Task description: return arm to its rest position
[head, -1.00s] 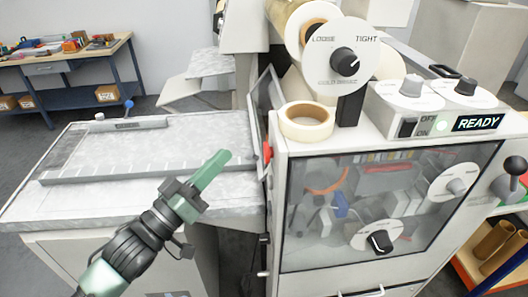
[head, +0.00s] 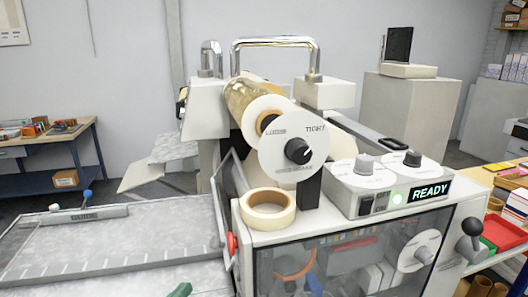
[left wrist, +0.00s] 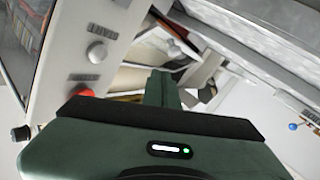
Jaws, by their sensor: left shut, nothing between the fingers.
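My left gripper (head: 180,290) shows only as a green tip at the bottom edge of the head view, in front of the machine and its feed table. The rest of the arm is out of frame there. In the left wrist view the gripper's green fingers (left wrist: 162,90) are shut with nothing between them, beside the machine's side wall. My right gripper is in neither view.
The machine (head: 330,220) has a lit READY display (head: 430,193), a film roll and a tension knob (head: 298,151). A tape roll (head: 268,210) lies on top. The feed table (head: 110,245) is clear. A workbench (head: 50,150) stands at far left.

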